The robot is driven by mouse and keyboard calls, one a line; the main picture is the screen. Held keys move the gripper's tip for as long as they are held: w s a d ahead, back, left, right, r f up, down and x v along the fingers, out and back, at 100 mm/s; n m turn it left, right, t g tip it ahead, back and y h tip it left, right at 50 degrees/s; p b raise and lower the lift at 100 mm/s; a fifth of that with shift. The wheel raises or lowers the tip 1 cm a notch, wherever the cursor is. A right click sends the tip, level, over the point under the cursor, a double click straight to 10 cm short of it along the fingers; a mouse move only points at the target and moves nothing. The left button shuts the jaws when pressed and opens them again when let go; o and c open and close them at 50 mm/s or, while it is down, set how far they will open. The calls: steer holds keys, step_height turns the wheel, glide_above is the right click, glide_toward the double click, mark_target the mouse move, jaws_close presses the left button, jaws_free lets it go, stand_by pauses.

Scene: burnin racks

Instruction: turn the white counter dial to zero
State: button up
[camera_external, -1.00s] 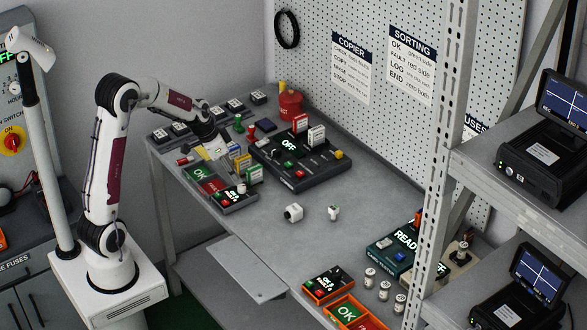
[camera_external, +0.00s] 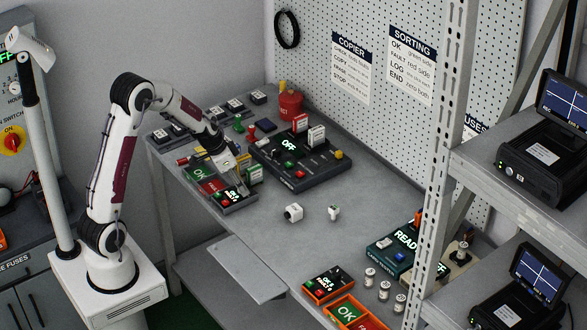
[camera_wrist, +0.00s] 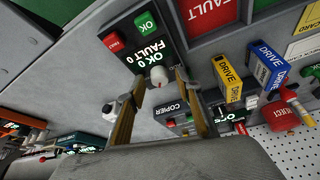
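The white counter dial (camera_wrist: 159,76) sits on a small dark counter box (camera_wrist: 175,55) with a lit display. The display appears to read OK 0 and FAULT 0 in the wrist view. The box (camera_external: 246,204) lies at the front left of the bench in the external view, where my gripper hides the dial. My gripper (camera_wrist: 160,84) is open, pointing down at the box. Its two fingers show on either side of the dial in the wrist view, with gaps. I cannot tell whether the tips reach down around it.
Green and red buttons (camera_wrist: 111,42) sit beside the display. A green-and-red tray (camera_external: 200,175) adjoins the counter box. Yellow and blue drives (camera_wrist: 228,80) stand close by. A black copier unit (camera_external: 300,178) is to the right.

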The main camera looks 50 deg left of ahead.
jaws_close()
steer(key=shift+n+y, duration=0.3)
steer(key=shift+n, duration=0.3)
jaws_free()
steer(key=shift+r, duration=0.15)
steer(key=v, duration=1.1)
steer(key=shift+s+r, duration=0.3)
stand_by(0.5)
